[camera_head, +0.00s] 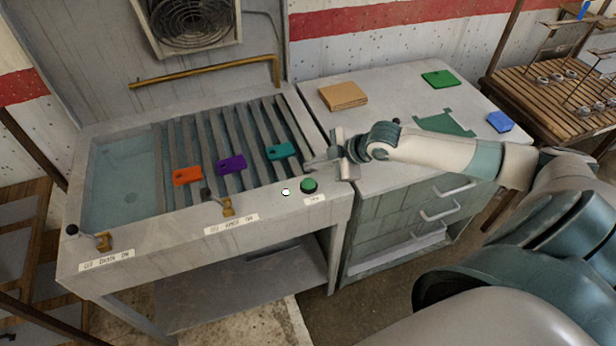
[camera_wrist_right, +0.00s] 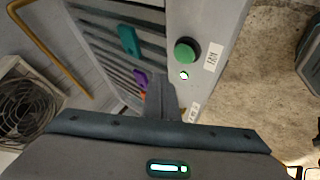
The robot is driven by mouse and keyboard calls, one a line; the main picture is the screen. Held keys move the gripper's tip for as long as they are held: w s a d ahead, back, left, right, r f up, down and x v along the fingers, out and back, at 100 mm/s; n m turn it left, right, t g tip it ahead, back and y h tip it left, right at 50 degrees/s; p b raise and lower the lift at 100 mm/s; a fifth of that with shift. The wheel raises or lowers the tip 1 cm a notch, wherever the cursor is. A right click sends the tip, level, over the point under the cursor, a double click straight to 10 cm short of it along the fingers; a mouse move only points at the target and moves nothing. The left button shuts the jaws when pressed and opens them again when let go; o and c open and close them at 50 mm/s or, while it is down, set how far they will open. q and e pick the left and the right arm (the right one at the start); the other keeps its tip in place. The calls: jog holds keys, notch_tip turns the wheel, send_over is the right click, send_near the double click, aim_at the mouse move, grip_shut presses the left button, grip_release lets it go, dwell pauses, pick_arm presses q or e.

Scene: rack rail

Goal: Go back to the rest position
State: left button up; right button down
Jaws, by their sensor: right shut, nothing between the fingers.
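My right gripper (camera_head: 318,165) is shut and empty. It hovers near the right end of the slatted rack, close to the green button (camera_head: 310,185) on the front panel. In the right wrist view the shut fingers (camera_wrist_right: 162,97) point toward the rack, and the green button (camera_wrist_right: 187,51) is beyond them, apart from them. A small lit lamp (camera_head: 286,192) sits to the left of the button. An orange tag (camera_head: 187,175), a purple tag (camera_head: 231,163) and a teal tag (camera_head: 282,151) stand on the rack (camera_head: 215,126). My left gripper is not in view.
A water basin (camera_head: 122,180) is left of the rack. The grey cabinet (camera_head: 385,85) at the right bears a cardboard-coloured block (camera_head: 343,96), a green piece (camera_head: 438,79), a dark green sheet (camera_head: 446,123) and a blue piece (camera_head: 500,122).

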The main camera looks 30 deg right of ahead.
jog(key=shift+r, duration=0.4)
